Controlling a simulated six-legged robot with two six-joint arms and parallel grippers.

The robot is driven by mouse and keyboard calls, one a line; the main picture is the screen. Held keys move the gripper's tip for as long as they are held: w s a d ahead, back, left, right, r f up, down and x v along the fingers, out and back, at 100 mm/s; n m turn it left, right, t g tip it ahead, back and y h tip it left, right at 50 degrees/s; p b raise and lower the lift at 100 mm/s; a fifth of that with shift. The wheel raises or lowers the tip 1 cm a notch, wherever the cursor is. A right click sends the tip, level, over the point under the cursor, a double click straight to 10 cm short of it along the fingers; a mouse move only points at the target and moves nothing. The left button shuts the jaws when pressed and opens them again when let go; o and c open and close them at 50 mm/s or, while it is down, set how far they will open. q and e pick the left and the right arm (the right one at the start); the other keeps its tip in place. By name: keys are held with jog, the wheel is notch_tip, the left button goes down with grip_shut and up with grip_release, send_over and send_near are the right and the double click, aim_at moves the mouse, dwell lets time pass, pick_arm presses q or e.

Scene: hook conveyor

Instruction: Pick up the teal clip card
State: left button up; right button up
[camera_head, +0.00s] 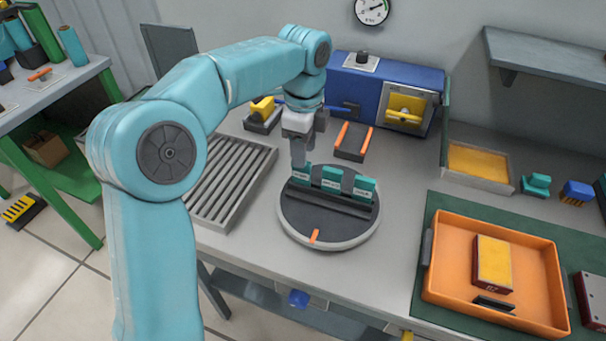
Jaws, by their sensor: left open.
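Several teal pieces, apparently the clip cards, stand upright in a dark rack on a round dark turntable (318,232). I see a left card (301,176), a middle card (331,178) and a right card (364,187), each with a pale label. Which of them is the one named cannot be told. My left gripper (299,160) is open and points down at the left card, just above or at its top edge. Whether the fingers straddle it is unclear. My right gripper is not in view.
A slatted grey rack (228,190) lies left of the turntable. A blue machine (385,92) stands behind, with an orange-edged holder (353,141) before it. An orange tray (455,275) holding a yellow-topped block (493,262) is at right. Bare bench lies between turntable and tray.

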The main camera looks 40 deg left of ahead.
aim_at(301, 175)
pick_arm(q)
jog(key=shift+s+a+f, duration=0.15)
jog(key=shift+s+f, duration=0.05)
jog(key=shift+f, duration=0.4)
jog(key=f, duration=0.5)
jog(key=shift+w+a, duration=0.15)
jog(key=shift+a, duration=0.05)
grip_shut()
